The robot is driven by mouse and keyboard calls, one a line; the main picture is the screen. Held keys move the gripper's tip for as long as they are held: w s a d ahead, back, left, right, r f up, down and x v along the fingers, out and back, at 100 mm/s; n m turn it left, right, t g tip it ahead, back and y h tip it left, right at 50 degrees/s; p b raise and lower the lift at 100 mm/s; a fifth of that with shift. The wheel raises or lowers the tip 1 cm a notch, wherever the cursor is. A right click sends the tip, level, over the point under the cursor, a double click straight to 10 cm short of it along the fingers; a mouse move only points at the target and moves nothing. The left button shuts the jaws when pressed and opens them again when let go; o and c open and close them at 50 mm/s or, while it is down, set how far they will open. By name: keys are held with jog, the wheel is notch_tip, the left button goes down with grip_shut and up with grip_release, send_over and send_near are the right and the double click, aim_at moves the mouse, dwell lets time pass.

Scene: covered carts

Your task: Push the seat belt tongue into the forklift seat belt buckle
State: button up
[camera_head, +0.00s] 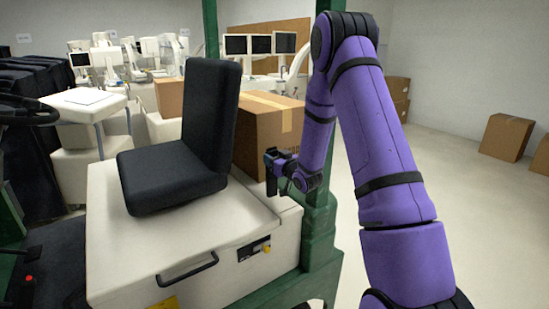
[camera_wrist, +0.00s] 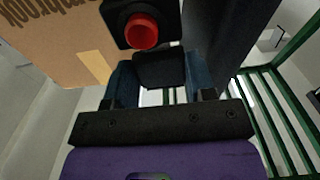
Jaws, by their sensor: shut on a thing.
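My gripper (camera_head: 272,170) is beside the right side of the black forklift seat (camera_head: 175,175), near the green post. In the wrist view my gripper (camera_wrist: 161,82) is shut on a dark block (camera_wrist: 160,68), which I take to be the seat belt tongue's grip. The buckle (camera_wrist: 112,14), a black block with a round red button (camera_wrist: 141,32), sits just beyond the held tongue. Its lower edge meets or overlaps the tongue's top in the picture. The tongue's metal plate and the buckle's slot are hidden, so I cannot tell whether the plate is inside.
A cardboard box (camera_head: 268,130) stands behind the seat, close to my gripper. The green post (camera_head: 318,225) rises close beside my forearm. The white seat base (camera_head: 200,245) carries a black handle (camera_head: 188,270). Open floor (camera_head: 450,200) lies to the right.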

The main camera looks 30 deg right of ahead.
jog(key=shift+f, duration=0.7)
jog(key=shift+r, duration=0.15)
jog(key=shift+r, duration=0.3)
jog(key=shift+w+r, duration=0.1)
jog(key=shift+r, duration=0.35)
jog(key=shift+c, duration=1.2)
jog(key=shift+r, duration=0.75)
jog(key=shift+f, duration=1.35)
jog(key=o, duration=1.3)
jog(key=shift+f, duration=0.1)
jog(key=shift+c, duration=0.2)
jog(key=shift+s, duration=0.2)
